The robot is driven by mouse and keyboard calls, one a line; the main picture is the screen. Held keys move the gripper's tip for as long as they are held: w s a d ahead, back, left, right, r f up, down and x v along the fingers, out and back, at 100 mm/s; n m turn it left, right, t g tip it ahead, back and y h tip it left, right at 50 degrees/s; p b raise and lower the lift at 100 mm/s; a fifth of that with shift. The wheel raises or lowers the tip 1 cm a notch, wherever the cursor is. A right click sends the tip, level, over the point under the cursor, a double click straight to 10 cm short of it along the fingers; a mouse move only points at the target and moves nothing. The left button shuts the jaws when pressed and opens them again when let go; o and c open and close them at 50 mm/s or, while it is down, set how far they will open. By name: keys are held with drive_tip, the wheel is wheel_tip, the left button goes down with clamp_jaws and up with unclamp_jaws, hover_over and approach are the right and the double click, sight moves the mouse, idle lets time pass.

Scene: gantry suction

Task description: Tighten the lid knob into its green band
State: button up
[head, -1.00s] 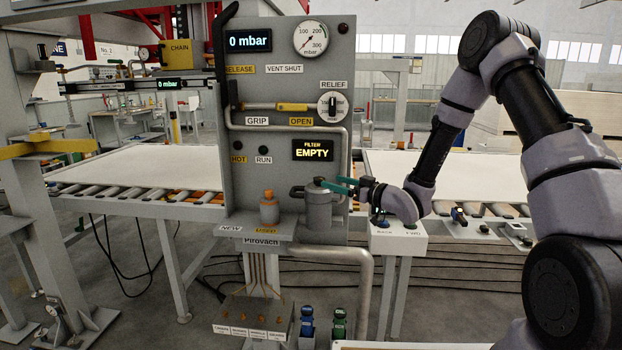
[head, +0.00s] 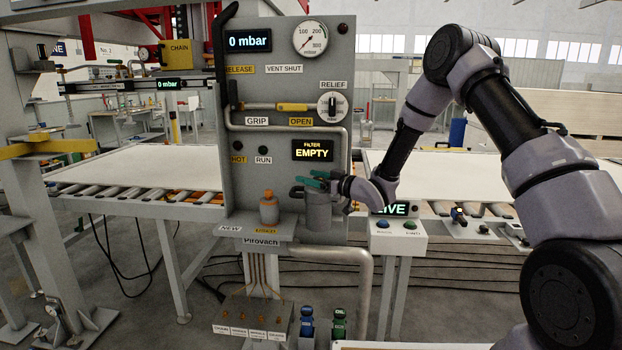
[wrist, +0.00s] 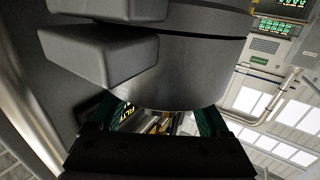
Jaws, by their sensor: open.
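The grey filter pot (head: 318,212) stands on the panel's shelf. My gripper (head: 311,181) is at its top, with teal fingers pointing left across the lid. The lid knob (head: 297,192) is mostly hidden there; a dark end shows just left of the fingers. In the wrist view a large dark grey round part with a square lug, seemingly the knob (wrist: 190,65), fills the upper middle. My open gripper (wrist: 150,118) has a teal finger on either side of its lower edge. I cannot tell whether the fingers touch it. The green band cannot be made out.
An orange-topped canister (head: 268,210) stands left of the pot. The FILTER EMPTY display (head: 313,150) is close above my gripper. A button box (head: 397,233) with a LIVE display (head: 391,209) stands right. A bent pipe (head: 362,285) runs below.

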sight(323, 180)
clamp_jaws()
drive_tip(key=shift+w+d+m+t+h, duration=0.1)
drive_tip(key=shift+w+m+t+h, duration=0.05)
drive_tip(key=shift+m+t+h, duration=0.5)
drive_tip(key=shift+w+d+m+t+h, duration=0.1)
drive_tip(key=shift+m+t+h, duration=0.3)
drive_tip(key=shift+t, duration=0.35)
unclamp_jaws()
drive_tip(key=v, duration=1)
drive_tip(key=shift+s+d, duration=0.25)
